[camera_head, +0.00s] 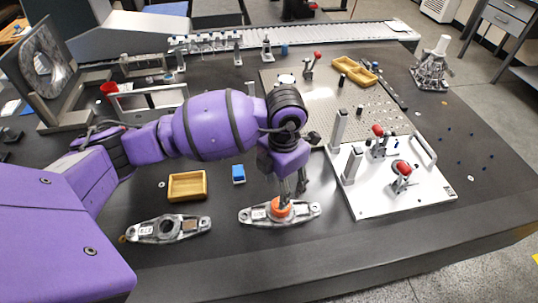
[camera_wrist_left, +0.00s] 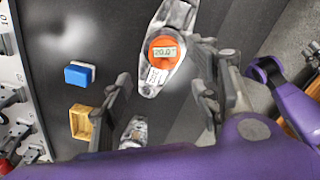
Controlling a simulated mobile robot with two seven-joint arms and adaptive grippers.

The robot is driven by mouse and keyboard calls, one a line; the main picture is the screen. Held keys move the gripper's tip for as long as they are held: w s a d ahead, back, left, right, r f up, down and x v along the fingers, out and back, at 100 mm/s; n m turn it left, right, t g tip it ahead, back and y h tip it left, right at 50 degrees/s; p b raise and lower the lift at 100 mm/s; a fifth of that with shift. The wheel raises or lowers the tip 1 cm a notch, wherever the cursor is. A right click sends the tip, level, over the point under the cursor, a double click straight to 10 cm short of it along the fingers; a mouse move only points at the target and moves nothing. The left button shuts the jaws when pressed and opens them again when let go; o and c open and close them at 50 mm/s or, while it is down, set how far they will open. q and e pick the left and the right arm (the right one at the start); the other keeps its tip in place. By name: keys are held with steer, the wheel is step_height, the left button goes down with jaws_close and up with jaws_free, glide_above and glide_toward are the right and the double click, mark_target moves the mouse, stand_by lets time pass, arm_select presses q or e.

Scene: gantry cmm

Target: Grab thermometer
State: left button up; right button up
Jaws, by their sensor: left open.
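The thermometer is an orange round device (camera_head: 281,208) resting on a silver metal arm-shaped part (camera_head: 251,215) on the dark table. In the left wrist view the thermometer (camera_wrist_left: 163,50) shows a small display reading about 20.0, and the metal part (camera_wrist_left: 178,17) lies under it. My left gripper (camera_head: 291,192) points down just above and beside the thermometer and partly covers it in the head view. In the left wrist view my open fingers (camera_wrist_left: 163,84) stand on either side, with nothing held between them. Whether a finger touches the thermometer cannot be told. My right gripper is not in view.
A second metal part (camera_head: 150,230) lies to the left. A small wooden tray (camera_head: 187,187) and a blue block (camera_head: 238,174) sit behind. A white fixture plate (camera_head: 385,205) with clamps and posts stands close on the right. The table's front strip is clear.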

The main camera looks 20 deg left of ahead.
arm_select(q)
steer(key=shift+s+f, duration=0.15)
steer(key=shift+f, duration=0.75)
step_height(320, 180, down, 5)
steer(key=shift+d+f, duration=0.1)
steer(key=shift+d, duration=0.05)
steer(key=shift+f, duration=0.2)
steer(key=shift+c, duration=0.2)
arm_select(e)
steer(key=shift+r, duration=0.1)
arm_select(q)
steer(key=c, duration=1.3)
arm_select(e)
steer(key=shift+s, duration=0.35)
